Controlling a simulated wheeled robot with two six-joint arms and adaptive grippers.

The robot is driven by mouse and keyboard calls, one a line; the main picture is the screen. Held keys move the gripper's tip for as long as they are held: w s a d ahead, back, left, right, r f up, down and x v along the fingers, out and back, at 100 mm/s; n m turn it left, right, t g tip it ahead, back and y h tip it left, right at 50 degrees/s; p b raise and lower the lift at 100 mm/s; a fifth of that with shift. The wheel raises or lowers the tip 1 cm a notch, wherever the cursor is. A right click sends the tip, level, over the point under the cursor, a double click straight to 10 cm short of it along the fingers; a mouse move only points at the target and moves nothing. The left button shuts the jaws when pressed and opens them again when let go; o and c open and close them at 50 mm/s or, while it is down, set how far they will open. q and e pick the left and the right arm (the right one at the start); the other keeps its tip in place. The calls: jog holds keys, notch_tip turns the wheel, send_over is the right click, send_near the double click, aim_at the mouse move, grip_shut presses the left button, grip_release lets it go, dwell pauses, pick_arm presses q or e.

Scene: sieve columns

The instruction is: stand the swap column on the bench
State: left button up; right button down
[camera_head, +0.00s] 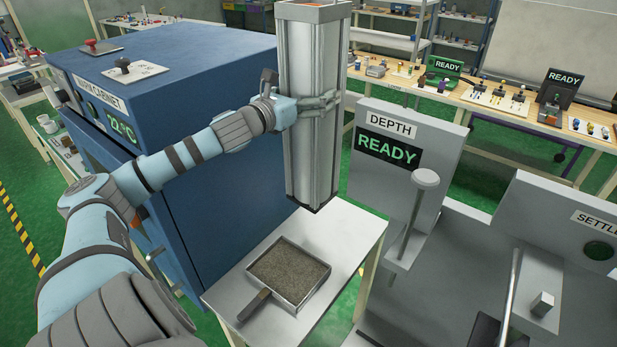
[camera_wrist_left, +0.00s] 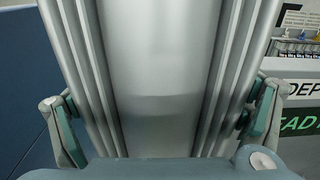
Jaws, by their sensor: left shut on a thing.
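The swap column (camera_head: 310,150) is a tall, upright silver metal column with ribbed sides. My left gripper (camera_head: 318,104) is shut around its middle. In the left wrist view the column (camera_wrist_left: 160,70) fills the space between the two fingers, one on each side (camera_wrist_left: 165,118). The column's dark lower end is over the far end of the small white bench (camera_head: 346,232). I cannot tell whether it touches the bench top or hangs just above it. My right gripper is not in view.
A grey tray of brown grains (camera_head: 300,293) with a handle lies on the bench's near part. The blue cabinet (camera_head: 215,150) stands close on the left. A grey DEPTH panel reading READY (camera_head: 425,125) and a rod (camera_head: 412,215) stand at the right.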

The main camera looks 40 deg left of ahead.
aim_at(307, 165)
pick_arm(q)
jog(key=f+b, duration=0.1)
jog(key=f, duration=0.6)
jog(key=f+b, duration=0.1)
jog(key=f, duration=0.6)
jog(key=shift+s+a+f, duration=0.15)
jog(key=shift+a, duration=0.05)
notch_tip(307, 165, down, 5)
jog(key=b, duration=0.3)
jog(key=shift+d+f, duration=0.1)
jog(key=shift+f, duration=0.1)
jog(key=o, duration=1.2)
jog(key=shift+r, duration=0.1)
jog(key=shift+s+d+p, duration=0.1)
jog(key=shift+p, duration=0.2)
